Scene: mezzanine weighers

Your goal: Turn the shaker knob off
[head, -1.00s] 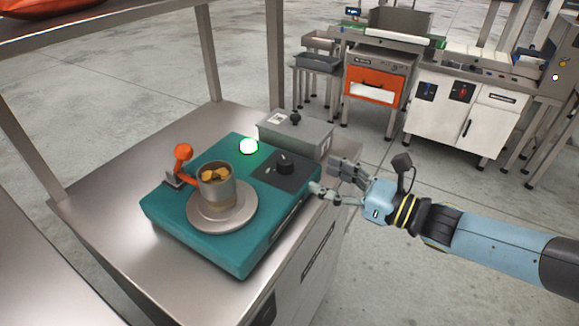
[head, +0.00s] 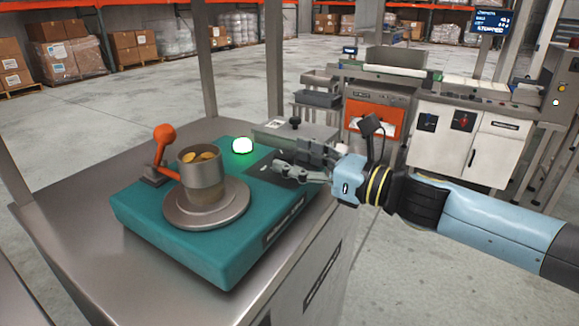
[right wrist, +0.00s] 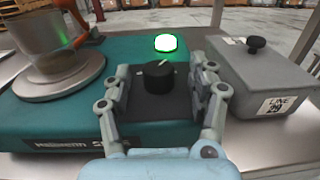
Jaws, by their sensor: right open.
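The teal shaker (head: 215,255) stands on a steel bench. Its black knob (right wrist: 158,78) sits on a dark panel, and a pale mark shows on its top in the right wrist view. A lamp (head: 242,145) on the shaker glows green; it also shows in the right wrist view (right wrist: 165,43). My right gripper (head: 292,160) is open at the knob panel and covers the knob in the head view. In the right wrist view its fingers (right wrist: 163,80) stand on both sides of the knob; contact is not clear. My left gripper is not in view.
A metal cup (head: 203,180) with yellowish pieces stands on the shaker's round plate (head: 238,208). An orange-knobbed lever (head: 164,135) is beside it. A grey box (right wrist: 262,80) stands close to the right finger. Bench posts rise behind.

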